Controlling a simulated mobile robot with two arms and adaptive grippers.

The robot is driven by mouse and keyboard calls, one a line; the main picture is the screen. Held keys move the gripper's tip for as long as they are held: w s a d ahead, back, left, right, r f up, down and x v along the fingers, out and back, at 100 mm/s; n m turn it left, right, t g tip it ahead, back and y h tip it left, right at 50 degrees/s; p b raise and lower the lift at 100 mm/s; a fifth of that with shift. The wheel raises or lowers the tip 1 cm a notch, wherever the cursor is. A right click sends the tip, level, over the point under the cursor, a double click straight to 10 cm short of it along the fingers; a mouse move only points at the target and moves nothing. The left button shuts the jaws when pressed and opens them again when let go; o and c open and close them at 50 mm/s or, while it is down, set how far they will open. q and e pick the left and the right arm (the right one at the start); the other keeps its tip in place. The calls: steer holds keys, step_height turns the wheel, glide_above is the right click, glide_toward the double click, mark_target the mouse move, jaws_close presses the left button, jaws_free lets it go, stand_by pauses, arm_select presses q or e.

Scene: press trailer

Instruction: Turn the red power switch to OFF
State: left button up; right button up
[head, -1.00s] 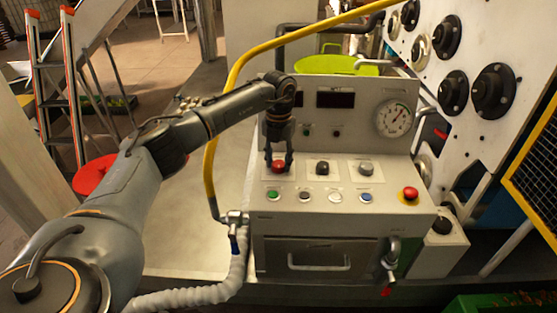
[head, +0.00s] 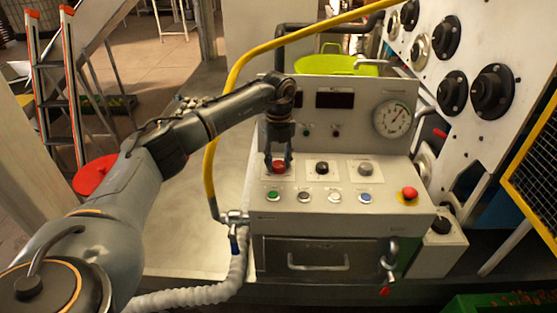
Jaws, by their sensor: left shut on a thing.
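The red power switch (head: 278,167) is a round red knob at the left of the upper row on the sloped control panel (head: 384,184). My left gripper (head: 278,163) points down over it, with a finger on each side of the knob, and is shut on it. The fingers hide part of the knob, and its pointer and labels are too small to read. My right gripper does not show.
A black knob (head: 322,168) and a grey knob (head: 365,168) sit to the right. Several push buttons line the front, with a red mushroom button (head: 410,193) at the right. A gauge (head: 393,118) stands behind. A yellow hose (head: 232,85) arches close to my left arm.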

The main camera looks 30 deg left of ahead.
mark_target(278, 164)
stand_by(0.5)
arm_select(q)
steer(key=o, duration=1.2)
steer(key=shift+c, duration=0.2)
step_height(278, 164, up, 12)
